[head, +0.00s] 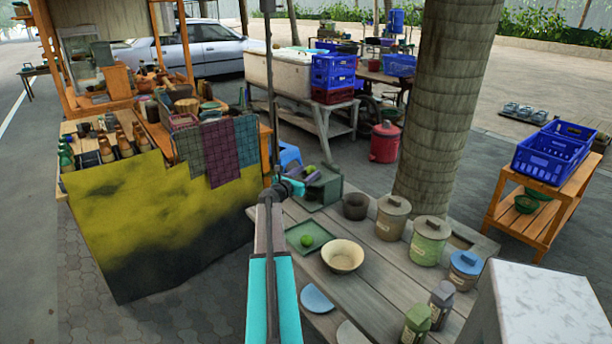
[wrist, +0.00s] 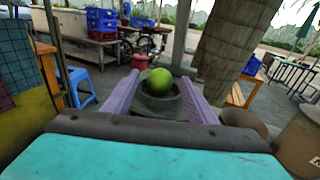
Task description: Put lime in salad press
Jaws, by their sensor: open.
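A green lime (wrist: 160,78) shows between my gripper's purple fingers in the wrist view, with a gap on each side. My gripper (wrist: 158,80) is open. Just below the lime is a dark grey-green round vessel (wrist: 152,108), which looks like the salad press. I cannot tell whether the lime rests in it or is just above its mouth. In the head view, my gripper (head: 303,176) is over a dark green square piece (head: 326,187) at the table's far end, and a lime (head: 309,169) shows beside the fingers. A second lime (head: 306,240) lies on a green tray (head: 298,230).
The wooden table (head: 385,290) also holds a cream bowl (head: 342,256), a dark pot (head: 355,206) and several lidded canisters (head: 429,241). A tree trunk (head: 437,90) rises behind them. A blue stool (wrist: 79,87) stands left of the table. A cloth-covered stall (head: 160,220) is further left.

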